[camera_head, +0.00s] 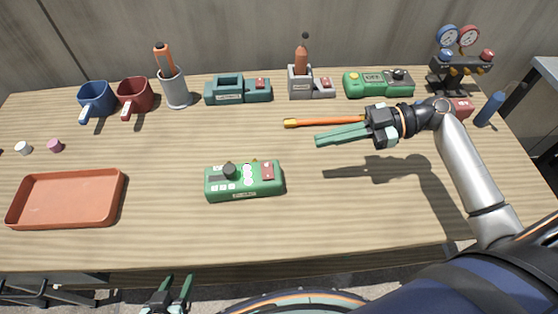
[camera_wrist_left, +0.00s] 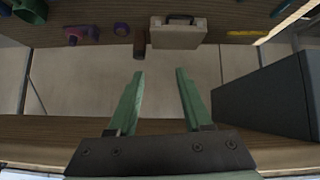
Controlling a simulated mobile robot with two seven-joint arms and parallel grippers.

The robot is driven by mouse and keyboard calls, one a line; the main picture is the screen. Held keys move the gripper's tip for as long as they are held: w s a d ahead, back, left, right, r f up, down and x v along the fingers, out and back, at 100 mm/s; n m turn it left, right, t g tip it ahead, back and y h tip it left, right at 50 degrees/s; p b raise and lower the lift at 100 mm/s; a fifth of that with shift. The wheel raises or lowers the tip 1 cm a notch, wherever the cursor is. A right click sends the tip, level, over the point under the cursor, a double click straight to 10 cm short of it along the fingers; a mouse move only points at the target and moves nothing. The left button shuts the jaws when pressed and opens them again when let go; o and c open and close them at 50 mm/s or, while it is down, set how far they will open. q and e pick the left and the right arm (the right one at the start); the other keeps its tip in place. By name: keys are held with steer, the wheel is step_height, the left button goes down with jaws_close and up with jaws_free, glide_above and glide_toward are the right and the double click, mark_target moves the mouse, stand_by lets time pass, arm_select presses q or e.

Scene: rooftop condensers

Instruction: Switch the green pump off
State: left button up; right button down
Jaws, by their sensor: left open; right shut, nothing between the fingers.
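A green box-shaped device (camera_head: 244,183) with a black knob, a small display, pale buttons and a red switch sits at the middle of the table. A second green device (camera_head: 378,84) with a screen and a dark knob stands at the back right. I cannot tell from a label which is the pump. My right gripper (camera_head: 318,139) is shut and empty, above the table to the right of the middle device and apart from it. My left gripper (camera_head: 170,280) is open and empty at the front edge, below the table top; its fingers also show in the left wrist view (camera_wrist_left: 160,78).
An orange tool (camera_head: 325,122) lies just behind my right gripper. An orange tray (camera_head: 68,198) lies at left. Mugs (camera_head: 96,100), a tool cup (camera_head: 174,88), teal holder (camera_head: 238,90) and gauge set (camera_head: 460,62) line the back. The front middle is clear.

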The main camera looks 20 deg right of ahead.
stand_by(0.3)
steer(key=p, duration=0.2)
glide_above(279, 168)
steer(key=shift+s+f, duration=0.2)
steer(key=shift+f, duration=0.8)
step_height(279, 168, down, 3)
steer(key=shift+w+r, duration=0.1)
steer(key=shift+w, duration=0.05)
arm_select(q)
steer(key=shift+s+a+r, duration=0.15)
steer(key=shift+s+a, duration=0.35)
steer(key=shift+s, duration=0.05)
arm_select(e)
steer(key=shift+w+f, duration=0.1)
steer(key=shift+f, duration=0.7)
arm_select(q)
steer(key=shift+w, duration=0.15)
